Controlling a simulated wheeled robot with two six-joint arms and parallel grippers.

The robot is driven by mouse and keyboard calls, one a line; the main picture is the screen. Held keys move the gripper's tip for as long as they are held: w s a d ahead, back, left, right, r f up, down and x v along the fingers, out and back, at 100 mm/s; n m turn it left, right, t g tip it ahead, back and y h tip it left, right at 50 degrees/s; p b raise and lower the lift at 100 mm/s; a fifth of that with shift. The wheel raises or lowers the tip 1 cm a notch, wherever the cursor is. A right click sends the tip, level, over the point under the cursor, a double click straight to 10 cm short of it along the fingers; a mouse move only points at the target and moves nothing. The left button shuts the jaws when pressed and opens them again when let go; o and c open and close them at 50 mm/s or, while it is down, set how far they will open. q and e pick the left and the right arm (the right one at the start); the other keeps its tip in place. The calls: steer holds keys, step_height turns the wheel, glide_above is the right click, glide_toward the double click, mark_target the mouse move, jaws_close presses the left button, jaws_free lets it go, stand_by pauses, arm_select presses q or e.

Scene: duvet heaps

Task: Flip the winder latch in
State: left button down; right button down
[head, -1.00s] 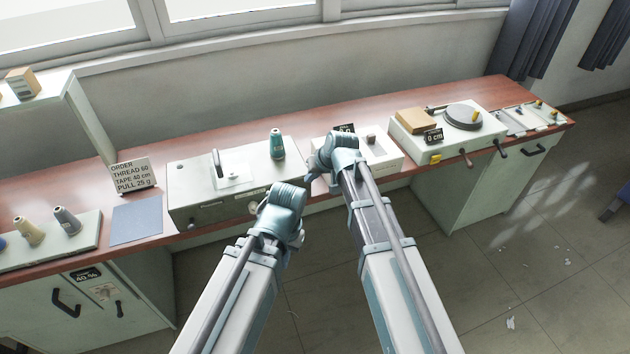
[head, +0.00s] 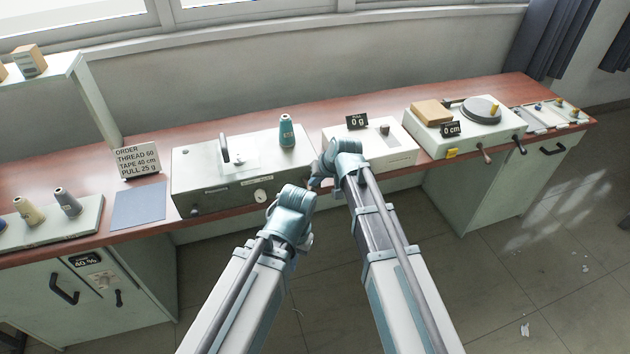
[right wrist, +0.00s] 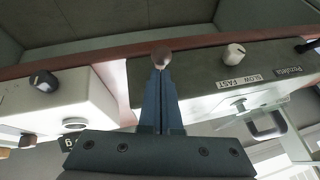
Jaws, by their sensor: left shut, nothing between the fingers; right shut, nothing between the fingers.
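The grey machine (head: 215,188) with a teal thread cone (head: 287,132) stands on the bench; I take it for the winder. Its white slow/fast knob (right wrist: 233,52) shows in the right wrist view. A brownish ball knob (right wrist: 161,56) appears right at my right fingertips (right wrist: 160,80), near the machine's end; I cannot tell whether it is the latch or whether they touch. My right gripper (head: 316,181) is shut and empty, between this machine and the scale. My left gripper (head: 292,214) is shut and empty before the machine's front; its fingertips are hard to make out.
The white scale (head: 392,157) reading 0 g stands right of the grey machine. Further right is a device with a round wheel (head: 482,110), a 0 cm sign and cranks. A blue-grey mat (head: 139,205), thread cones and an order sign (head: 137,160) are at left.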

steer(key=shift+s+d+f+t+b, duration=0.15)
steer(key=shift+s+f+t+b, duration=0.45)
steer(key=shift+b, duration=0.7)
steer(key=f+t+b, duration=0.1)
steer(key=b, duration=0.2)
steer(key=f+t+y+b, duration=0.1)
steer(key=t+b, duration=0.1)
steer(key=b, duration=0.1)
steer(key=shift+s+d+f, duration=0.2)
steer(key=shift+s+f, duration=0.05)
steer(key=shift+s, duration=0.15)
steer(key=shift+r+p, duration=0.65)
steer(key=shift+r, duration=0.15)
steer(key=shift+r, duration=0.1)
